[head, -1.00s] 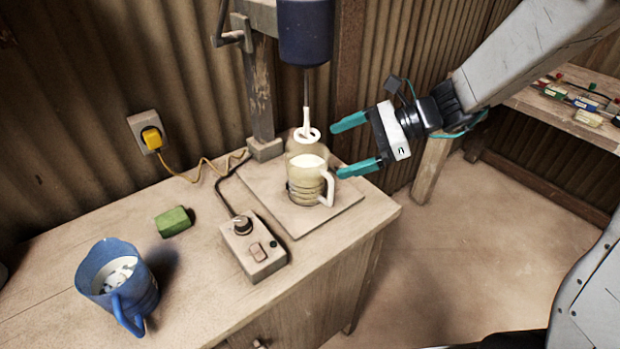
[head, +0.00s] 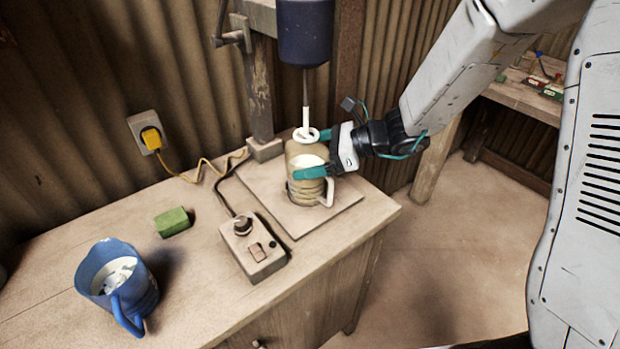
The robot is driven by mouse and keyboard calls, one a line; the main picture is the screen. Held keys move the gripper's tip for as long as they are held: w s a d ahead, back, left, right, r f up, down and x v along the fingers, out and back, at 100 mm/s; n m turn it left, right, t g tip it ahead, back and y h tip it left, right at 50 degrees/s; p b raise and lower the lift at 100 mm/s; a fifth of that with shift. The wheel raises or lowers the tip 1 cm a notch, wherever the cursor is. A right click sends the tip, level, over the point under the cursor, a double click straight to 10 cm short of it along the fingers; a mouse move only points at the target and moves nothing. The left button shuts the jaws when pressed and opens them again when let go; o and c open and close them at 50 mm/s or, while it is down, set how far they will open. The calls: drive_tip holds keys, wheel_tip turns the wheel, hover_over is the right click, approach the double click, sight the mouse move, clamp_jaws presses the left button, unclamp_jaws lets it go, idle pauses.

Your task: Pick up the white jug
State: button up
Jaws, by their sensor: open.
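The white jug (head: 303,191) looks pale cream, with a white handle on its right side and white contents inside. It stands upright on the square base board under the mixer. My gripper (head: 309,154) is at the jug's upper part, coming from the right. Its jaws are open, with one teal finger in front of the jug and the other at its far side. I cannot tell whether the fingers touch it. The white stirrer (head: 306,122) hangs down over the jug's mouth, its ring near the rim.
The mixer's dark motor (head: 306,32) is overhead on a wooden post (head: 258,90). A control box (head: 252,246) sits in front of the board (head: 335,214). A blue jug (head: 118,280) and green block (head: 172,222) are left. A shelf (head: 520,95) stands at right.

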drive_tip(key=shift+r, duration=0.1)
drive_tip(key=c, duration=1.7)
drive_tip(key=shift+r, duration=0.2)
